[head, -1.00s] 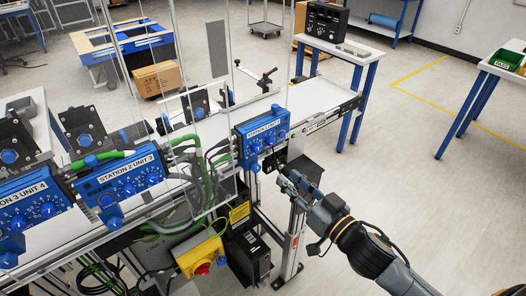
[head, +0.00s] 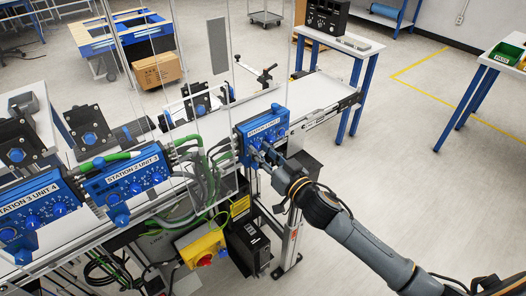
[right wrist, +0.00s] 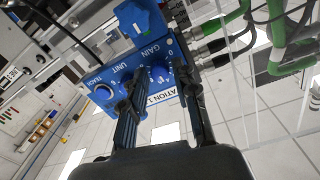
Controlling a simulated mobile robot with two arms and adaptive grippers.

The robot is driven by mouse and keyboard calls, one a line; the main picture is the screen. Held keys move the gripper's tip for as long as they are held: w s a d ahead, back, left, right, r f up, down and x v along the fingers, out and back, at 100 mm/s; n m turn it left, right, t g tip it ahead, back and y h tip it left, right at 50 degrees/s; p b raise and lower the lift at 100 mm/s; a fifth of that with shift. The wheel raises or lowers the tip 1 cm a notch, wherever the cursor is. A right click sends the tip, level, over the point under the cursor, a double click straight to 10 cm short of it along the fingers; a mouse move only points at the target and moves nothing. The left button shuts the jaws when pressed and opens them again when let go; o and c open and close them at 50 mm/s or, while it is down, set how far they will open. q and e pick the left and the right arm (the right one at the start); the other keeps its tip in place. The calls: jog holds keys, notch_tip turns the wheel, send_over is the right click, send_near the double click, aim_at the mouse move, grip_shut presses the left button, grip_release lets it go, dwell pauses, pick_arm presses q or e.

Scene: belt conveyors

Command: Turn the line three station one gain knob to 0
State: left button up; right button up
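The blue station 1 unit (head: 263,128) is on the conveyor's near side, with several small blue knobs on its face. My right gripper (head: 262,154) is at its lower front. In the right wrist view the gripper (right wrist: 158,88) has its fingers apart, on either side of a blue knob (right wrist: 160,74). My left gripper is not in view.
The station 2 unit (head: 129,179) and station 3 unit (head: 40,208) are to the left along the conveyor. Grey and green cables (head: 205,165) run between units. A clear panel stands over the line. A yellow box with a red button (head: 202,246) is below.

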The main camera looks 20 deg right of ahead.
grip_shut()
jog(key=shift+n, duration=0.3)
jog(key=n, duration=0.4)
jog(key=shift+n, duration=0.4)
jog(key=n, duration=0.5)
jog(key=shift+n, duration=0.3)
jog(key=n, duration=0.6)
jog(key=shift+n+y, duration=0.3)
jog(key=shift+n, duration=0.1)
jog(key=n, duration=0.6)
jog(key=shift+d+n, duration=0.1)
jog(key=shift+n, duration=0.2)
